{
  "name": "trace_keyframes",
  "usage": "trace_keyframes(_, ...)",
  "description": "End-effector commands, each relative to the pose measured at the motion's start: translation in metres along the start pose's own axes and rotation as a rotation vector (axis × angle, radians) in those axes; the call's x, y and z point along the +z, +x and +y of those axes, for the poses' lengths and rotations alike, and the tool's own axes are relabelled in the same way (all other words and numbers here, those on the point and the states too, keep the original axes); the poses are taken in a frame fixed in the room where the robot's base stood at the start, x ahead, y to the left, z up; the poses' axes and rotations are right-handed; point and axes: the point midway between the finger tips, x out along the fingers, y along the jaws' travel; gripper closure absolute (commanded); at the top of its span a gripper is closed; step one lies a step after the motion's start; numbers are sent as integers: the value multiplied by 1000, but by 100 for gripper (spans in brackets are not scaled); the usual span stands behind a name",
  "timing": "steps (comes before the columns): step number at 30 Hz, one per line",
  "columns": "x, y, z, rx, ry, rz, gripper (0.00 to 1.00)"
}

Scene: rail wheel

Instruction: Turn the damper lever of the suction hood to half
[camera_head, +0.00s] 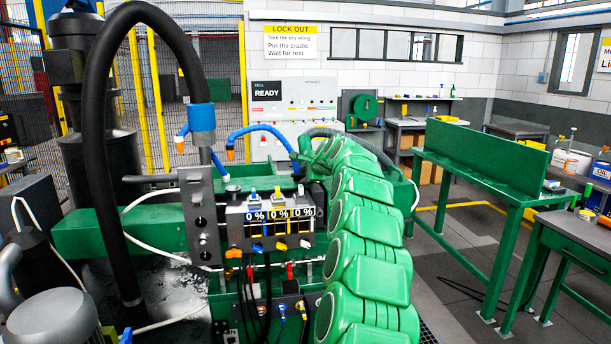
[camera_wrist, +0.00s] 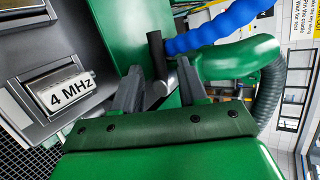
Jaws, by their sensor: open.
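In the wrist view my gripper (camera_wrist: 161,80) is open, with its two dark fingers apart. A short dark upright bar with a grey round rod below it, which looks like the damper lever (camera_wrist: 157,55), shows at the gap between the fingertips. I cannot tell whether the fingers touch it. A curved green pipe (camera_wrist: 240,60), which seems part of the suction hood, lies just right of the right finger and joins a dark ribbed hose (camera_wrist: 268,95). The lever's position marks are not visible. In the head view my green arm hides the lever and the gripper.
A blue segmented hose (camera_wrist: 220,30) passes close above the fingertips. A grey unit labelled 4 MHz (camera_wrist: 68,95) stands at left in the wrist view. In the head view a gauge box (camera_head: 270,225) reads 0 % several times, beside a thick black hose (camera_head: 90,130). A green bench (camera_head: 470,165) stands right.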

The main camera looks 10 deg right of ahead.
Motion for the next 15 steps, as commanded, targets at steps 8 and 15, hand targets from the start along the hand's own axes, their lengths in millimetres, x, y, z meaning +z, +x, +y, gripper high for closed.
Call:
trace_keyframes(8, 0, 3, 0, 0, -1, 0, 58)
trace_keyframes(15, 0, 3, 0, 0, -1, 0, 79)
